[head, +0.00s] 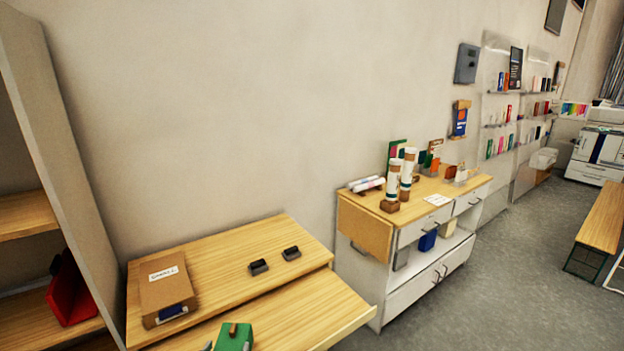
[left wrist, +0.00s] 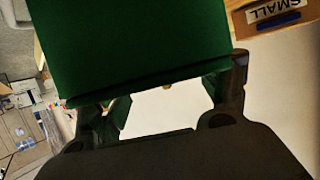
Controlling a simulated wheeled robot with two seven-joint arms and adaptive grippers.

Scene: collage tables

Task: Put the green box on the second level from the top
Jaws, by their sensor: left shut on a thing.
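The green box (head: 235,339) shows at the bottom edge of the head view, in front of the wooden table, partly cut off by the frame. In the left wrist view the green box (left wrist: 130,45) fills the upper middle. My left gripper (left wrist: 165,92) is shut on it, with a dark finger at either side. In the head view only a small grey bit beside the box may be this gripper. A shelf unit (head: 62,170) stands at the far left. Two wooden levels show, an upper one (head: 22,213) and a lower one (head: 25,322); its top is out of frame. My right gripper is not in view.
A red bin (head: 72,290) sits on the lower shelf level. A brown box labelled SMALL (head: 165,290) and two small dark objects (head: 258,267) lie on the wooden table (head: 225,256). A white cabinet (head: 400,255) with several items stands right. The upper level's visible part looks clear.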

